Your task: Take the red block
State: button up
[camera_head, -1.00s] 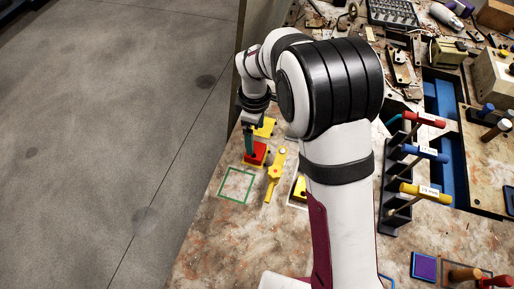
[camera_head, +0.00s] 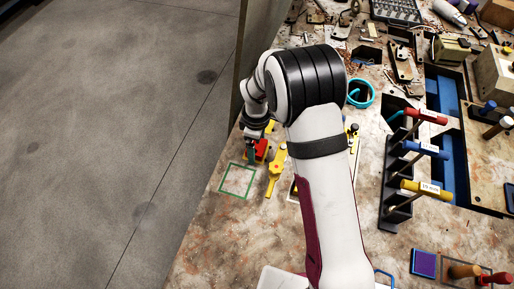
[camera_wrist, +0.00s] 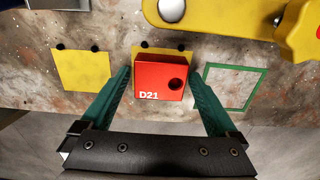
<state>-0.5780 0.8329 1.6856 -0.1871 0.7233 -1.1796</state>
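The red block (camera_wrist: 158,80), marked D21 with a dark round hole, sits on a yellow square (camera_wrist: 176,50) in the wrist view. In the head view the red block (camera_head: 262,148) is partly hidden by my gripper (camera_head: 250,152). In the wrist view my gripper (camera_wrist: 161,82) is open, with one green finger on each side of the block.
A yellow tool with a knob (camera_head: 276,176) lies close to the block. An empty green square outline (camera_head: 238,181) is marked beside it. Another yellow square (camera_wrist: 82,70) is bare. A rack holds T-handled tools (camera_head: 420,152) at right. The table edge drops to floor at left.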

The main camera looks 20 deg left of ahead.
aim_at(257, 146)
jog(key=c, duration=1.3)
jog(key=shift+r, duration=3.75)
jog(key=shift+c, duration=0.2)
